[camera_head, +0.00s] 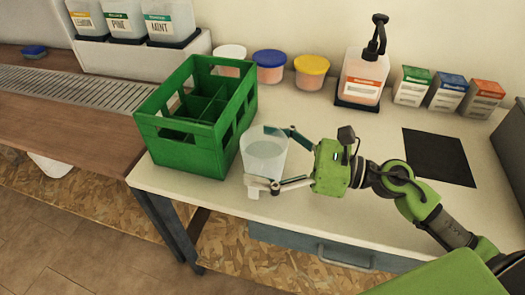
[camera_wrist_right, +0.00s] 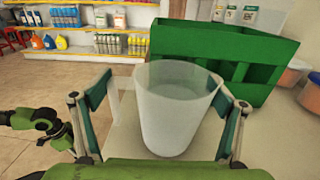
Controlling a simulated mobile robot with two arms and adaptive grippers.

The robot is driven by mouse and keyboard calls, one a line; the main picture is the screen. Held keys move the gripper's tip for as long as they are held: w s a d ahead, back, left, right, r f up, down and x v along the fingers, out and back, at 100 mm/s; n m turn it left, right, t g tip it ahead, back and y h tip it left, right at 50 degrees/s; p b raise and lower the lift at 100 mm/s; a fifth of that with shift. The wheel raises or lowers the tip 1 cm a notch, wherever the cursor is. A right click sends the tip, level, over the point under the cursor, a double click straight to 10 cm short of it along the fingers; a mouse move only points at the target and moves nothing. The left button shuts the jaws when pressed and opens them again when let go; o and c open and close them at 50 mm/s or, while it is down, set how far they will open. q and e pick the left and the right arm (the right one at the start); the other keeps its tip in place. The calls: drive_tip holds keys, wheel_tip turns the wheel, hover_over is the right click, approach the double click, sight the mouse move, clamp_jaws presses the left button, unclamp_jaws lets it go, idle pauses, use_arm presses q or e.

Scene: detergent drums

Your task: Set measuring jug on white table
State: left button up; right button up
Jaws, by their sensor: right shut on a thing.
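The measuring jug (camera_head: 264,158) is a translucent whitish cup, upright beside the green crate, over the front part of the white table (camera_head: 335,225). My right gripper (camera_head: 277,160) comes from the right and is shut on the jug, with one finger on each side. In the right wrist view the jug (camera_wrist_right: 175,110) stands between the two fingers, its rim upward. I cannot tell whether its base touches the table. My left gripper does not show in the head view.
A green crate (camera_head: 180,156) with compartments stands just left of the jug. Lidded tubs (camera_head: 270,68), a pump bottle (camera_head: 363,78) and small boxes (camera_head: 447,92) line the back. A black mat (camera_head: 440,157) lies at right. The table's front edge is close.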

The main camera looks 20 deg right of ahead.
sight(282, 157)
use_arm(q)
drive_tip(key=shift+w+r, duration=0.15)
use_arm(e)
drive_tip(key=o, duration=1.5)
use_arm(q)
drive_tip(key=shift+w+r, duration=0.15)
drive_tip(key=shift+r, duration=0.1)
use_arm(e)
drive_tip(key=shift+s+d, duration=0.1)
drive_tip(key=shift+d, duration=0.15)
drive_tip(key=b+v, duration=0.1)
drive_tip(key=v, duration=0.4)
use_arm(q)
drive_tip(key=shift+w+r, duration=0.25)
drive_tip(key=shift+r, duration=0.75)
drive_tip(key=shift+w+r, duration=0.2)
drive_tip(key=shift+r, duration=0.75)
use_arm(e)
drive_tip(key=v, duration=0.6)
drive_tip(key=shift+s+d, duration=0.15)
drive_tip(key=shift+s, duration=0.05)
